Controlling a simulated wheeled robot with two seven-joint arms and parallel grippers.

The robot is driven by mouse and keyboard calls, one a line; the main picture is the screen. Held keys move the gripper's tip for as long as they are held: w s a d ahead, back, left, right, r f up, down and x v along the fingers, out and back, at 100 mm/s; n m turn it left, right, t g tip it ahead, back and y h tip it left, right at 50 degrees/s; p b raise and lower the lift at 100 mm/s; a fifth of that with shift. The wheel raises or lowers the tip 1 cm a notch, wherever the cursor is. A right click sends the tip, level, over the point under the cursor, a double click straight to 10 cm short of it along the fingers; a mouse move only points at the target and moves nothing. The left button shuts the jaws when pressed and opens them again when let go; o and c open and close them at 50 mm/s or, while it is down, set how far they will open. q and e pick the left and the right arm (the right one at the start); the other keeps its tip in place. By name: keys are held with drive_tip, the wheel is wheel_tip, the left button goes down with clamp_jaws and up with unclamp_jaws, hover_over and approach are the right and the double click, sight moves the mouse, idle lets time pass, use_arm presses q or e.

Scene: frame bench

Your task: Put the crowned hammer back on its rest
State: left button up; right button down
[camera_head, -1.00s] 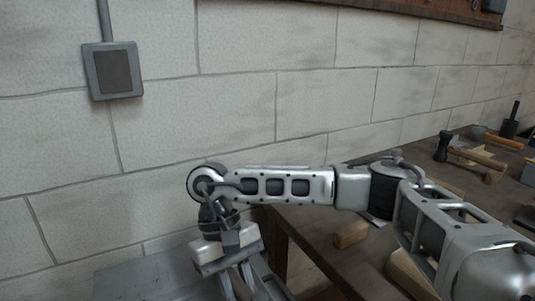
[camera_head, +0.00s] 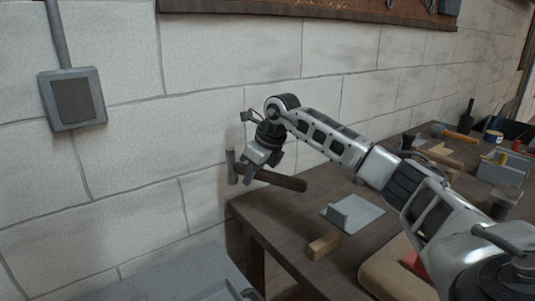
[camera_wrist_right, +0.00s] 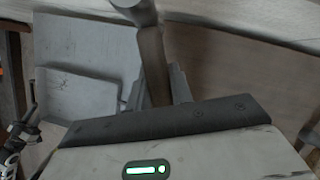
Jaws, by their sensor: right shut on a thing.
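My right gripper (camera_head: 256,168) is shut on the hammer (camera_head: 283,181) and holds it in the air near the wall, beyond the bench's left end. The hammer's dark handle points right in the head view and its grey head is at the left. In the right wrist view the handle (camera_wrist_right: 152,65) stands between the fingers (camera_wrist_right: 155,88), with the head at the top edge. A grey plate with an upright piece (camera_head: 355,212), possibly the rest, is on the bench, apart from the hammer; no crown mark can be made out. My left gripper is out of view.
The brown bench (camera_head: 285,222) runs along the block wall. A small wooden block (camera_head: 323,245) lies near its front edge. Other tools, including a mallet (camera_head: 452,133), lie farther right. A grey flat surface (camera_head: 185,275) is at lower left. A switch box (camera_head: 72,98) is on the wall.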

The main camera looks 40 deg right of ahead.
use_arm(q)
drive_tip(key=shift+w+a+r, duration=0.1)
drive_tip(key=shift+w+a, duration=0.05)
use_arm(e)
drive_tip(key=d+m, duration=0.1)
drive_tip(key=d+r+m+h, duration=0.1)
drive_tip(key=d+m, duration=0.1)
drive_tip(key=d+r+m+h, duration=0.1)
drive_tip(key=d, duration=0.1)
drive_tip(key=shift+w+r+m, duration=0.1)
drive_tip(key=shift+w+m, duration=0.15)
drive_tip(key=shift+m, duration=0.15)
wheel_tip(320, 180, down, 5)
drive_tip(key=shift+s+r+b, duration=0.1)
drive_tip(key=shift+b, duration=1.1)
drive_tip(key=shift+f, duration=0.45)
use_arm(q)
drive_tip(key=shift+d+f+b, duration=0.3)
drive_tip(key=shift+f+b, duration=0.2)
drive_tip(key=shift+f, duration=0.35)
use_arm(e)
drive_tip(key=shift+f, duration=0.6)
use_arm(q)
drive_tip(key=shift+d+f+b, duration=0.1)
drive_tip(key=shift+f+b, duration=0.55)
drive_tip(key=shift+b, duration=0.2)
use_arm(e)
drive_tip(key=shift+f, duration=1.55)
